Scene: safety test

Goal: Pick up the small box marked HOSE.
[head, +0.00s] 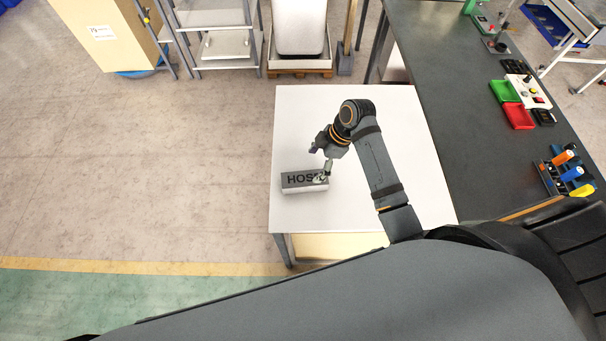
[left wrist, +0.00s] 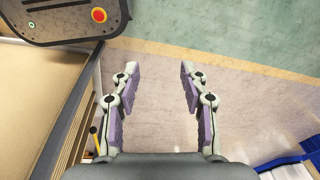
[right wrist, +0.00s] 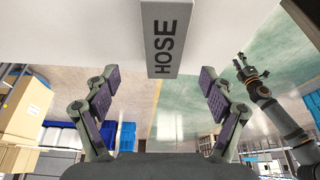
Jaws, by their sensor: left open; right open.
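The small grey box marked HOSE (head: 303,181) lies on the white table (head: 300,115) near its left front edge. In the right wrist view the box (right wrist: 164,40) is ahead of the fingers, between their lines, with its lettering facing the camera. My right gripper (head: 322,165) is open at the box's right end and partly covers the last letter. In its own wrist view the right gripper (right wrist: 160,82) has nothing between its fingers. My left gripper (left wrist: 158,72) is open and empty above the floor; it is not in the head view.
A dark workbench (head: 450,110) runs along the right, with red (head: 518,116) and green (head: 503,91) trays and a tool holder (head: 565,175). Shelving (head: 215,35) and a large carton (head: 100,30) stand at the back. The white table is otherwise clear.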

